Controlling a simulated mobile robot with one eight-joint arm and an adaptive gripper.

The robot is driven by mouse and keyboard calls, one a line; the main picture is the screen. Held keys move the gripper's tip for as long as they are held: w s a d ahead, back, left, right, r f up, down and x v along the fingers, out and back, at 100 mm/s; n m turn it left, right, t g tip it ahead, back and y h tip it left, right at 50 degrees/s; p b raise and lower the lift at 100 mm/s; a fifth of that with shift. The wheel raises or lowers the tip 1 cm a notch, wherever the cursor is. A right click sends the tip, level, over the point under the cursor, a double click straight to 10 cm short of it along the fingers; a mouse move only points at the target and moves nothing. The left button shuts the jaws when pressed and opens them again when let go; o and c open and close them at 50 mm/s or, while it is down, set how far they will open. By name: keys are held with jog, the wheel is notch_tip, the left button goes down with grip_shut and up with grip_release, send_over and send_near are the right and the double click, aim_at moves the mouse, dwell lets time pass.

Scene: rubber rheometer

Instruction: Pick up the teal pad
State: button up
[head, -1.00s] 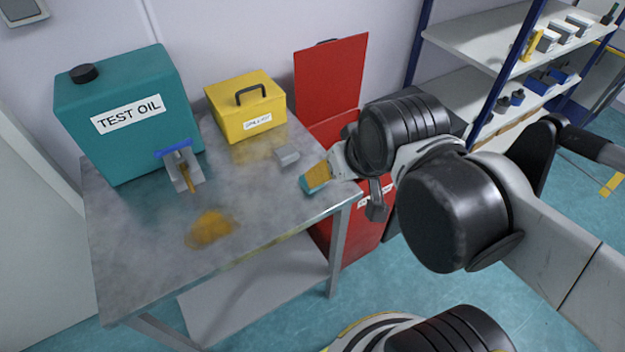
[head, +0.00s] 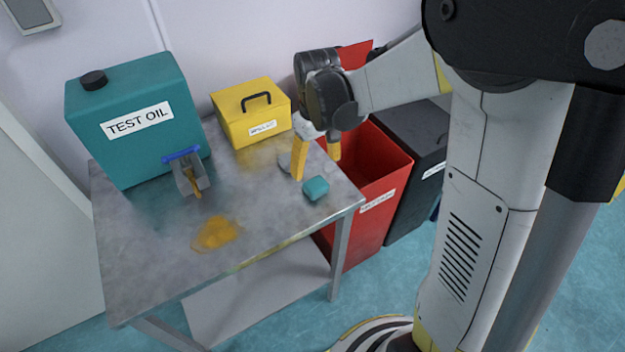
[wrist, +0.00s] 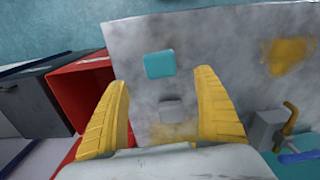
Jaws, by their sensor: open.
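The teal pad (head: 316,188) lies on the metal table (head: 255,225) near its right corner. In the wrist view the pad (wrist: 159,64) shows as a flat teal block just beyond and between my fingertips. My gripper (head: 316,163) points down over the table's right end, with its yellow fingers apart. In the wrist view my gripper (wrist: 162,82) is open with nothing between its fingers. The pad is not gripped.
A small grey block (wrist: 171,110) lies near the pad, partly behind a finger in the head view. A yellow box (head: 250,112), teal oil can (head: 135,120) and brown spill (head: 215,233) are on the table. A red bin (head: 372,200) stands right of it.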

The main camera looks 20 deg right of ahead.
aim_at(317, 184)
notch_tip(317, 184, down, 2)
jog(key=shift+f, duration=0.2)
jog(key=f+b, duration=0.2)
jog(key=f, duration=0.1)
jog(key=f+b, duration=0.1)
jog(key=f, duration=0.1)
jog(key=shift+s+f, duration=0.25)
jog(key=shift+s, duration=0.1)
jog(key=shift+r, duration=0.1)
jog(key=c, duration=1)
